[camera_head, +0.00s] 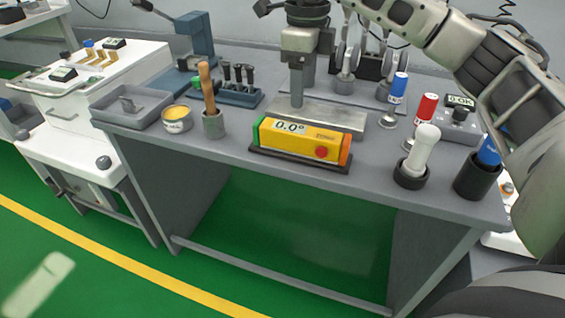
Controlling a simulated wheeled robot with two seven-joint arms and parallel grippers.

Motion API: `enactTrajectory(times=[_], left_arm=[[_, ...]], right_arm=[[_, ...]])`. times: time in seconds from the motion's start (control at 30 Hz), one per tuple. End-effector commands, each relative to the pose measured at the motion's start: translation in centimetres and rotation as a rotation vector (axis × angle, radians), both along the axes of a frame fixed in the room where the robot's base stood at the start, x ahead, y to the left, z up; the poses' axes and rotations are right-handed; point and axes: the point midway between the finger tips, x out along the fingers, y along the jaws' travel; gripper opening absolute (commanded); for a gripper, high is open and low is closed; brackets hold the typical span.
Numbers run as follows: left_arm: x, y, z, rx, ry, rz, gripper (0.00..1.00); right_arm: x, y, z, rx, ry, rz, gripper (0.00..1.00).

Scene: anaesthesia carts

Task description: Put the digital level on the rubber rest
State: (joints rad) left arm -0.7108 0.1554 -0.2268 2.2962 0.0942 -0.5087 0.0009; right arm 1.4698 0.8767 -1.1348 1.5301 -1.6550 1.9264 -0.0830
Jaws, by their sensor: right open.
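The digital level (315,143) is a yellow bar with green and orange-red ends, a red button and a display reading 0.0°. It sits lengthwise on the rubber rest (285,158), a low dark base near the bench's front edge. The level looks upright and flat on it, and covers most of its top. My right gripper (298,94) points down just behind the level in the picture, over a grey metal plate. It is open, apart from the level, and nothing shows between its fingers. My left gripper is out of view.
On the grey bench (245,150), a grey tray (135,107), yellow-topped tin (177,120) and wooden-handled tool in a cup (211,123) stand left. A white-handled tool (420,150) and dark cup (476,180) stand right. The grey plate (340,118) lies behind the level.

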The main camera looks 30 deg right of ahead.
Motion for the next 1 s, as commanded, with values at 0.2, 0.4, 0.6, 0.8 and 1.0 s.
enactTrajectory(times=[0.2,0.4,0.6,0.8,1.0], left_arm=[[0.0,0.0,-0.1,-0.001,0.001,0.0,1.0],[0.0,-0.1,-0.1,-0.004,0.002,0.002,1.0],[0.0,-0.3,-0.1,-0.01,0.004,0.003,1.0],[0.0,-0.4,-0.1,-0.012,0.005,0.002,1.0],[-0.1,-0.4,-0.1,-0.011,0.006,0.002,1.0]], right_arm=[[-0.2,3.2,-2.2,0.096,0.017,0.056,0.6],[-4.8,18.2,-8.2,0.654,0.13,0.182,0.6],[-11.1,30.2,-5.2,1.426,0.353,-0.058,0.6],[-10.0,30.2,-1.8,2.007,0.618,-0.745,0.6],[-8.0,23.3,-9.1,2.16,0.86,-1.774,0.6]])
